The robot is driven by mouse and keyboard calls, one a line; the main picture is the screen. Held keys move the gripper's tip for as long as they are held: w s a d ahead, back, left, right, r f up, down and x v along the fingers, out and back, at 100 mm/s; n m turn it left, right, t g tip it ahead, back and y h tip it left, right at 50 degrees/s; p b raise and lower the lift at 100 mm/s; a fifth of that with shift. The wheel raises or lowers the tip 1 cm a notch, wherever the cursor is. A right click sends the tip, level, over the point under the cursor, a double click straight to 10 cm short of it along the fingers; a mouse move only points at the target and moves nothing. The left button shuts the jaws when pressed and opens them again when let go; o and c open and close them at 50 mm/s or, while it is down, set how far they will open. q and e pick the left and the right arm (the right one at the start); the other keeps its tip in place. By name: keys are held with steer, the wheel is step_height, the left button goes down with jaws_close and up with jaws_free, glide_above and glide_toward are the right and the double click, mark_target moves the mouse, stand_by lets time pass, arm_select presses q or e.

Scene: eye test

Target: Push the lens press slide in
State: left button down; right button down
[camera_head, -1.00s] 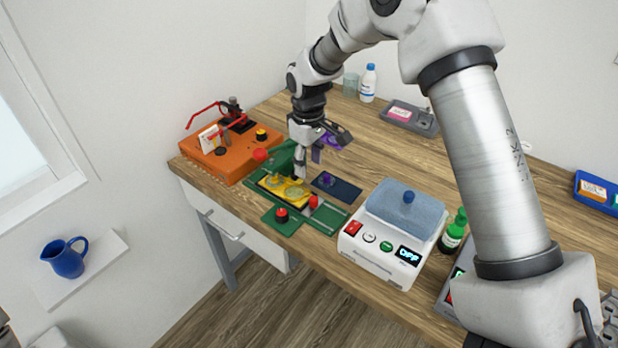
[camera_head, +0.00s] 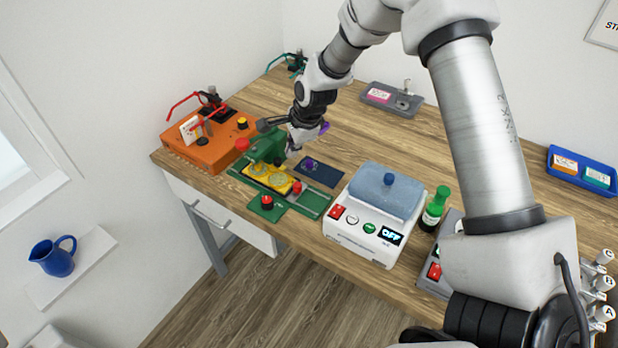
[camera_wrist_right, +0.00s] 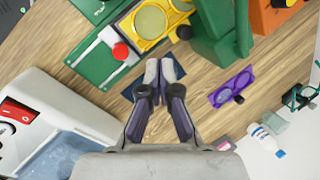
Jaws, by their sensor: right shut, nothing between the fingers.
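The lens press is green (camera_head: 314,204), with a yellow slide (camera_head: 283,187) on its rails and a red knob (camera_head: 297,187) at the slide's right end. In the right wrist view the yellow slide (camera_wrist_right: 180,15) and red knob (camera_wrist_right: 120,50) show at the top, with bare green rails (camera_wrist_right: 92,62) left of the knob. My right gripper (camera_head: 291,150) is behind the press, beside its green upright. In the wrist view its closed, empty fingertips (camera_wrist_right: 164,70) hang over the dark blue mat, apart from knob and slide. My left gripper is out of view.
A green pad with a red button (camera_head: 266,201) sits at the press's front. A white heater box (camera_head: 350,236) stands right of it, an orange box (camera_head: 205,153) left. A purple two-ring holder (camera_wrist_right: 232,87) lies behind. Free wood lies farther back.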

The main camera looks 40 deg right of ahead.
steer(key=s+d+m+y+p, duration=0.1)
steer(key=s+d+m+p, duration=0.3)
steer(key=s+m+p, duration=0.45)
steer(key=shift+m, duration=0.25)
steer(key=b+x, duration=0.3)
steer(key=b, duration=0.1)
steer(key=b+x, duration=0.3)
steer(key=b, duration=0.2)
steer(key=b+x, duration=0.3)
steer(key=b, duration=0.1)
steer(key=shift+s+a+f, duration=0.25)
steer(key=shift+a, duration=0.05)
steer(key=shift+w+a+f+b, duration=0.2)
steer(key=shift+w+f+b, duration=0.1)
steer(key=shift+b, duration=0.35)
steer(key=shift+r, duration=0.1)
steer(key=shift+s, duration=0.1)
